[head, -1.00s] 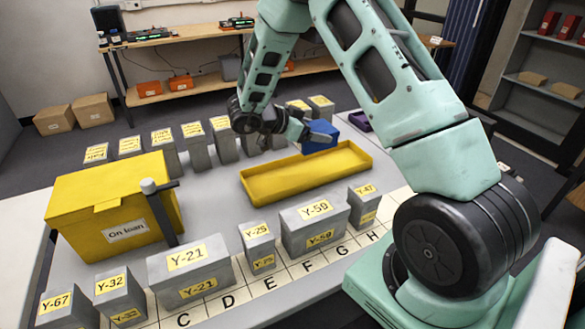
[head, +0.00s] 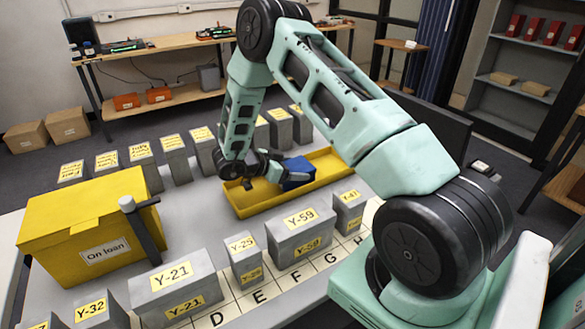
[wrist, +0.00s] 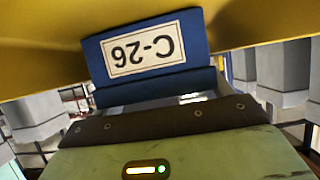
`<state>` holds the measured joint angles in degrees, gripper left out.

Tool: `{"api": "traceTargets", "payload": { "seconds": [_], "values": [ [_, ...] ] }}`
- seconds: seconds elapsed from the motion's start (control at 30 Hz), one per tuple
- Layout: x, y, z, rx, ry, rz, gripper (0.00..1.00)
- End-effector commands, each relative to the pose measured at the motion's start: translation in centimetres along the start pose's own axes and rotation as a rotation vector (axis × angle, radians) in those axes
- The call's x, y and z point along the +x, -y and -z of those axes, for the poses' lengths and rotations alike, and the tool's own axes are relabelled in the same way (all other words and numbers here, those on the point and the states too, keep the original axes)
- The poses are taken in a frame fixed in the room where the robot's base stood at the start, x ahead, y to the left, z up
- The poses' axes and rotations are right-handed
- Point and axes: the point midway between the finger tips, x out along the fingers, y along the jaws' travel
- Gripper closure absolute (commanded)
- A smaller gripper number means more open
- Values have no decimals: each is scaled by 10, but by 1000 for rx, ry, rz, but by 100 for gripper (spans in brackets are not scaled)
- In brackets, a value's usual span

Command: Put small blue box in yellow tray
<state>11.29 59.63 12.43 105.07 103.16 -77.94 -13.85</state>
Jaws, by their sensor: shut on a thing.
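The small blue box (head: 298,173) is held at the yellow tray (head: 250,203), within the tray's outline in the head view. Whether it touches the tray floor I cannot tell. In the wrist view the blue box (wrist: 146,50) shows a white label reading C-26, upside down, with yellow behind it. My gripper (head: 280,174) is shut on the blue box, coming in from the left. The fingertips are partly hidden by the box and my arm.
A yellow "On loan" box (head: 85,225) with a dark upright handle stands left on the table. Grey labelled boxes stand in front of the tray, such as Y-59 (head: 300,238) and Y-21 (head: 175,288). More grey boxes (head: 172,150) stand in a row behind.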

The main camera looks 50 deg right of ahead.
Motion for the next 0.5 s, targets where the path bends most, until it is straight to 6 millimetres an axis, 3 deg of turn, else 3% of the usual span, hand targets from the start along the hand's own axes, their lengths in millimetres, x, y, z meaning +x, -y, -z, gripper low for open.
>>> {"api": "traceTargets", "payload": {
  "seconds": [0.23, 0.27, 0.5],
  "values": [
    [2, 0, -3, 0, -1, 0, 52],
    [1, 0, -2, 0, 0, 0, 15],
    [1, 0, -2, -1, 0, 0, 14]
  ]
}}
